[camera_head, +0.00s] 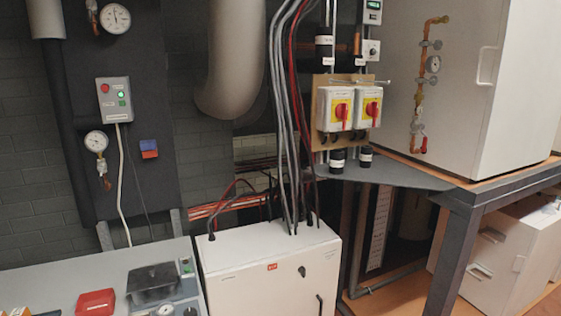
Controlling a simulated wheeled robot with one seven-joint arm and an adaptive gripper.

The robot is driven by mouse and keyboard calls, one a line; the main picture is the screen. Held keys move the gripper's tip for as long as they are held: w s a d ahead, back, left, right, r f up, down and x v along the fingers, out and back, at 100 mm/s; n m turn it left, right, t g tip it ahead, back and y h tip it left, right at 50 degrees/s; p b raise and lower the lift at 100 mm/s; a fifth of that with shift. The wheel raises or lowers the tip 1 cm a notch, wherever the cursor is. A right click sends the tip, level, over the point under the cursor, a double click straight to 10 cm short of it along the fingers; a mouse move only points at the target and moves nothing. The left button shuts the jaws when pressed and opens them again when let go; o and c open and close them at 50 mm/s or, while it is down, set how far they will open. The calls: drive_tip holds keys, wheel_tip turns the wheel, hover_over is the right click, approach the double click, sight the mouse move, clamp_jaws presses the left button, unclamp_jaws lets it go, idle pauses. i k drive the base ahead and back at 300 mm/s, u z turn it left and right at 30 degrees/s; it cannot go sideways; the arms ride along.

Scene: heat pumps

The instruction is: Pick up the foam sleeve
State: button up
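I cannot identify the foam sleeve for certain in the head view. Short dark sleeve-like pieces with pale labels sit around the thin vertical pipes by the switch panel. One black piece (337,159) and another beside it (365,157) are below the two red-and-yellow switches. A further dark piece (324,47) is higher up on the left pipe. Whether any of these is foam is too small to tell. My gripper is not in view.
A white electrical cabinet (270,270) with cables stands at the centre front. A grey bench (50,284) at lower left holds a red box (95,302) and a black device (152,284). A large pale unit (463,90) stands on a dark-framed stand (460,250) at right.

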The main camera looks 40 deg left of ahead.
sight(337, 156)
drive_tip(key=u, duration=1.05)
drive_tip(key=i, duration=0.2)
drive_tip(key=u, duration=0.05)
